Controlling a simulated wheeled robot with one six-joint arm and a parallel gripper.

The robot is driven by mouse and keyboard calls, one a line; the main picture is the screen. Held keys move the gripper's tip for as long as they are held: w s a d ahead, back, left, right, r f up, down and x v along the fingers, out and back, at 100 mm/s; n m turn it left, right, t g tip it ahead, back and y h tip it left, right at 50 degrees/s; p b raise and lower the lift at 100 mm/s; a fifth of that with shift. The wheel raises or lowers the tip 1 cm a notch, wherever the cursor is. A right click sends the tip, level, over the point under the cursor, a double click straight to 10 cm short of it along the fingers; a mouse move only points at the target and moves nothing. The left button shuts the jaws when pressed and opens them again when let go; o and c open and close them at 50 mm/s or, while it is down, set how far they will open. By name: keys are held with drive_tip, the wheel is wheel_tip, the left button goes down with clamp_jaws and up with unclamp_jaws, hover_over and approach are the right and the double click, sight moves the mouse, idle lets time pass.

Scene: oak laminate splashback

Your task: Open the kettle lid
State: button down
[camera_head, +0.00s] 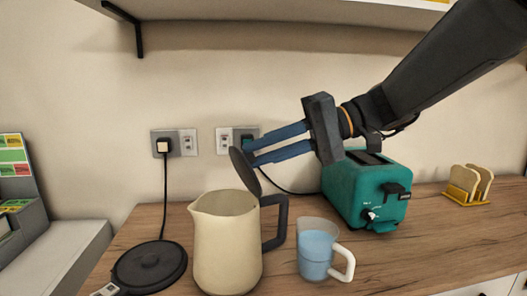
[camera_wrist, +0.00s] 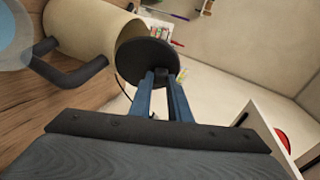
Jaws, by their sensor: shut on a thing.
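The cream kettle (camera_head: 227,250) stands upright on the wooden counter, with its dark handle (camera_head: 274,222) on the right. Its dark round lid (camera_head: 245,170) is raised and tilted steeply at the handle side, leaving the mouth uncovered. My gripper (camera_head: 251,151) comes from the upper right, its blue fingers at the lid. In the wrist view the fingertips (camera_wrist: 163,74) meet the lid's face (camera_wrist: 146,60) around its small knob, which they partly hide. The gripper is shut on the lid. The kettle (camera_wrist: 95,25) also shows in the wrist view, with its open rim beside the lid.
A measuring jug of blue liquid (camera_head: 316,254) stands right of the kettle. A teal toaster (camera_head: 360,190) is behind it, under my arm. A yellow rack with bread (camera_head: 468,185) is far right. A black round kettle base (camera_head: 149,266) lies left. A shelf (camera_head: 260,12) hangs above.

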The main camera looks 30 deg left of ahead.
drive_tip(key=shift+f, duration=0.4)
idle(0.3)
drive_tip(key=c, duration=1.6)
unclamp_jaws()
drive_tip(key=shift+c, duration=0.2)
drive_tip(key=shift+r, duration=0.15)
drive_tip(key=shift+w, duration=0.1)
drive_tip(key=shift+w+d+r, duration=0.15)
drive_tip(key=shift+w+d, duration=0.05)
drive_tip(key=shift+d, duration=0.05)
drive_tip(key=v, duration=0.7)
drive_tip(key=shift+b, duration=0.35)
